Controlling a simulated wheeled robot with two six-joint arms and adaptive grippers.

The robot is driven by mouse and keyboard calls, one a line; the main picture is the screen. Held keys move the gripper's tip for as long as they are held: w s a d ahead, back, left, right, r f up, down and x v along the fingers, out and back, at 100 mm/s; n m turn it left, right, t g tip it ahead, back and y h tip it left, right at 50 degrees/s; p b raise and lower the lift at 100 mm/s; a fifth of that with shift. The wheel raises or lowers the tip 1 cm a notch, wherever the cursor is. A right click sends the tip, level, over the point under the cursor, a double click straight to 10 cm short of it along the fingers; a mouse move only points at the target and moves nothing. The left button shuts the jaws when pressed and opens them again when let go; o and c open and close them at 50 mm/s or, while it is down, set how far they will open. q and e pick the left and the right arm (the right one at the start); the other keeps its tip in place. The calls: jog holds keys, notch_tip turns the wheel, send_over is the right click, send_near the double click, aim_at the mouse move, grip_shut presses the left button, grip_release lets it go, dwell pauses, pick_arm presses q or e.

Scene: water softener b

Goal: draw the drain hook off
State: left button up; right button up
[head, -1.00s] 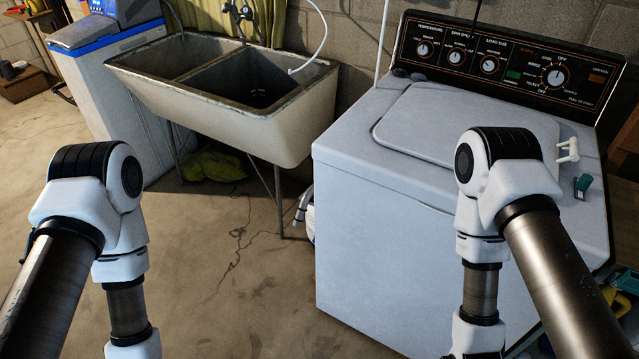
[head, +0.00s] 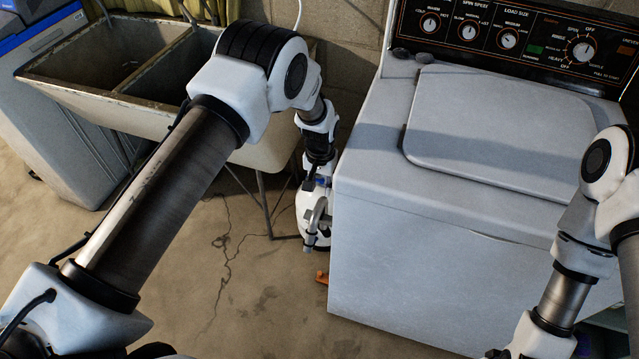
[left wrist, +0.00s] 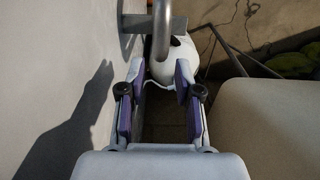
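My left gripper (left wrist: 158,98) reaches down into the gap between the washer and the sink. In the left wrist view its two purple-padded fingers stand apart with nothing between them. Just beyond the fingertips a grey tube (left wrist: 162,28) stands above a rounded white body (left wrist: 177,60); I cannot tell for sure whether this is the drain hook. In the head view a grey curved piece (head: 317,212) shows at the low end of my left arm, beside the washer's side. My right gripper is below the head picture's edge.
The white washer (head: 400,240) stands close on the right, with a closed lid (head: 490,125). The double sink (head: 60,95) is on the left, with thin metal legs. A small orange thing (head: 322,277) lies by the washer's base. The front floor is clear.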

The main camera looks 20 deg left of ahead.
aim_at(320, 204)
pick_arm(q)
jog(key=shift+f, duration=0.35)
notch_tip(320, 204, down, 7)
jog(key=b, duration=0.5)
jog(key=shift+a+f, duration=0.1)
jog(key=shift+f, duration=0.15)
jog(key=shift+c, duration=0.7)
grip_shut()
jog(key=shift+r+p, duration=0.3)
jog(key=shift+r, duration=0.45)
notch_tip(320, 204, up, 17)
jog(key=p, duration=1.1)
jog(key=shift+p, duration=0.4)
